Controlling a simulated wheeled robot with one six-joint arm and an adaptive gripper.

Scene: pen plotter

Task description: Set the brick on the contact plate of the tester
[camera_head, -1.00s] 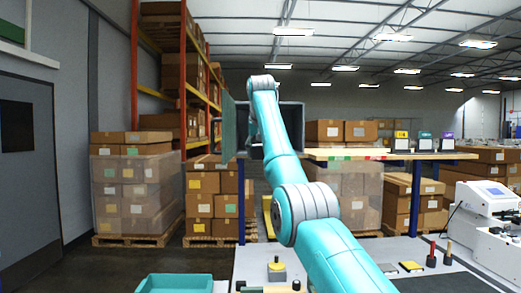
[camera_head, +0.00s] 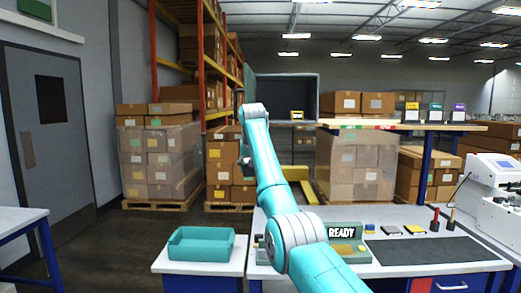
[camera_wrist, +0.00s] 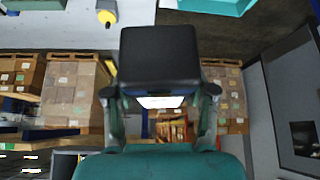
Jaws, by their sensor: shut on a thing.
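The brick (camera_wrist: 160,55) is a dark, almost black block with a white patch on its near edge. In the wrist view it sits between the two fingers of my gripper (camera_wrist: 159,97), which is shut on it. In the head view my arm hides the gripper and the brick. The tester (camera_head: 350,246) is a low grey-green unit with a lit sign reading READY, on the bench just right of my arm. My arm covers its left part. I cannot make out its contact plate clearly.
A teal tray (camera_head: 201,244) sits on a small stand to the left. Dark mat (camera_head: 430,250) lies on the bench at right, with small pads and two upright handled tools behind it. A white machine (camera_head: 492,190) stands at the far right. A yellow-topped knob (camera_wrist: 106,13) shows in the wrist view.

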